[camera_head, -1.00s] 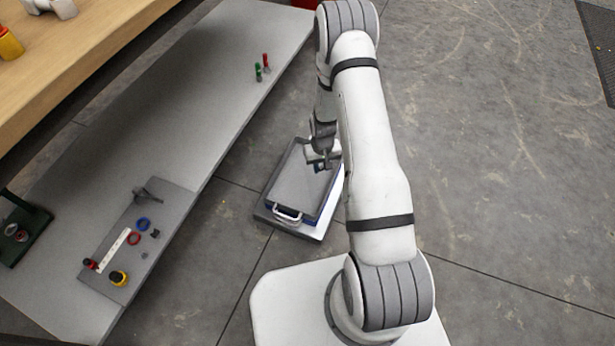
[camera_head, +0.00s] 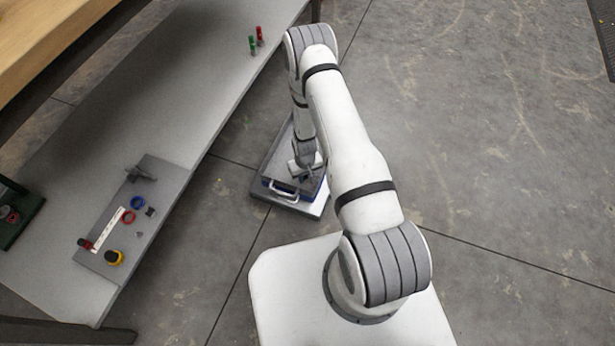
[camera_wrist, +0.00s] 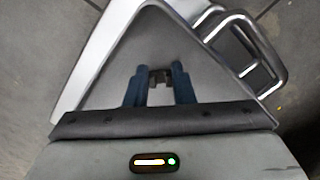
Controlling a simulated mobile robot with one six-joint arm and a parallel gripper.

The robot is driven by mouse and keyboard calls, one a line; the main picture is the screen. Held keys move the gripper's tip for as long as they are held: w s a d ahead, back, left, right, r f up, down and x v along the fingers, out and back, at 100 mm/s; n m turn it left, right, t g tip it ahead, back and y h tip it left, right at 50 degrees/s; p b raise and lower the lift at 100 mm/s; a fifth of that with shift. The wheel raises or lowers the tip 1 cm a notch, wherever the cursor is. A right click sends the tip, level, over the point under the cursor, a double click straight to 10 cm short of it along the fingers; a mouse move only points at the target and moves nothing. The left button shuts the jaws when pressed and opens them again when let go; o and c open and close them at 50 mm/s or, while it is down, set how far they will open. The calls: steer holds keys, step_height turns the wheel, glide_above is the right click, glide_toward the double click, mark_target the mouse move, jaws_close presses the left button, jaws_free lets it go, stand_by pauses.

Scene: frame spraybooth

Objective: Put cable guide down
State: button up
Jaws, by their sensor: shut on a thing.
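I cannot tell whether the cable guide touches the case top. In the head view the cable guide is too small and hidden to make out.
A long grey bench (camera_head: 175,95) stands to the left. Red and green items (camera_head: 256,41) stand further along. Open floor is to the right.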

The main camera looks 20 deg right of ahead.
steer(key=shift+f, duration=0.25)
steer(key=o, duration=0.9)
steer(key=shift+r, duration=0.1)
steer(key=shift+o, duration=0.2)
steer(key=shift+r, duration=0.1)
